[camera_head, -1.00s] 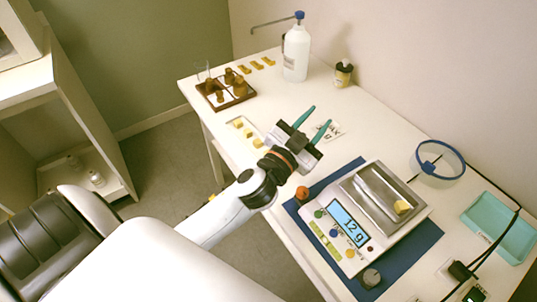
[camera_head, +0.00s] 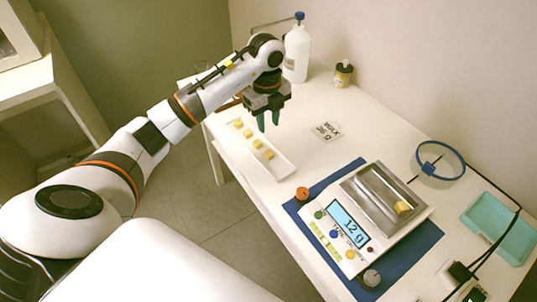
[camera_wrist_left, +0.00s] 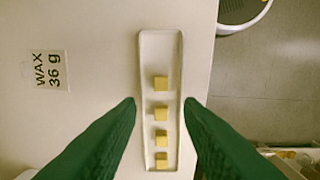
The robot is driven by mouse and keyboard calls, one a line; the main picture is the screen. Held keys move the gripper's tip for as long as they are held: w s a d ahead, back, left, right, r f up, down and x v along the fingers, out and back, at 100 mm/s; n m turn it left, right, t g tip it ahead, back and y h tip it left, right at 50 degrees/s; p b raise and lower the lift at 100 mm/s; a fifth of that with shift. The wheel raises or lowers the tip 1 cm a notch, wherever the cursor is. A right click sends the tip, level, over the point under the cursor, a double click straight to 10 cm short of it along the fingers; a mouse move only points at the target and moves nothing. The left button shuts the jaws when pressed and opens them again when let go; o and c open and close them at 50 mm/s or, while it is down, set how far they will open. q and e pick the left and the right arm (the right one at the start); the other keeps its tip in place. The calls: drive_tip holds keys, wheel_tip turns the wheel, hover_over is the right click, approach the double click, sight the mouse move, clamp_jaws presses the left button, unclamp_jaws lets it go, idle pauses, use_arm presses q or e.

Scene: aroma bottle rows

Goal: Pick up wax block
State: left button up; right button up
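Several yellow wax blocks sit in a row in a narrow white tray (camera_head: 285,171); the near-end wax block (camera_head: 268,155) and the far-end one (camera_head: 238,124) both show. In the left wrist view the tray (camera_wrist_left: 161,50) runs lengthwise, with a wax block (camera_wrist_left: 161,83) above the fingertip line and others below it. Another wax block (camera_head: 403,207) lies in the scale's metal pan. My left gripper (camera_head: 268,122) points down, open and empty, by the tray; its green fingers (camera_wrist_left: 160,102) stand apart on either side of it. My right gripper is not in view.
The scale (camera_head: 345,222) reads 12 g on a blue mat (camera_head: 413,245). A card (camera_wrist_left: 46,71) reads WAX 36 g. A white pump bottle (camera_head: 297,52), a small amber bottle (camera_head: 343,74), a blue ring (camera_head: 440,160) and a teal tray (camera_head: 498,230) stand around the table.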

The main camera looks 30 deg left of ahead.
use_arm(q)
hover_over(268, 153)
drive_tip(key=f, duration=0.6)
drive_tip(key=shift+a+f+p, duration=0.25)
drive_tip(key=shift+p, duration=0.05)
drive_tip(key=f, duration=0.4)
drive_tip(key=shift+w+d+f+p, duration=0.1)
drive_tip(key=shift+d+p, duration=0.2)
drive_tip(key=shift+p, duration=0.05)
drive_tip(key=shift+f, duration=0.55)
clamp_jaws()
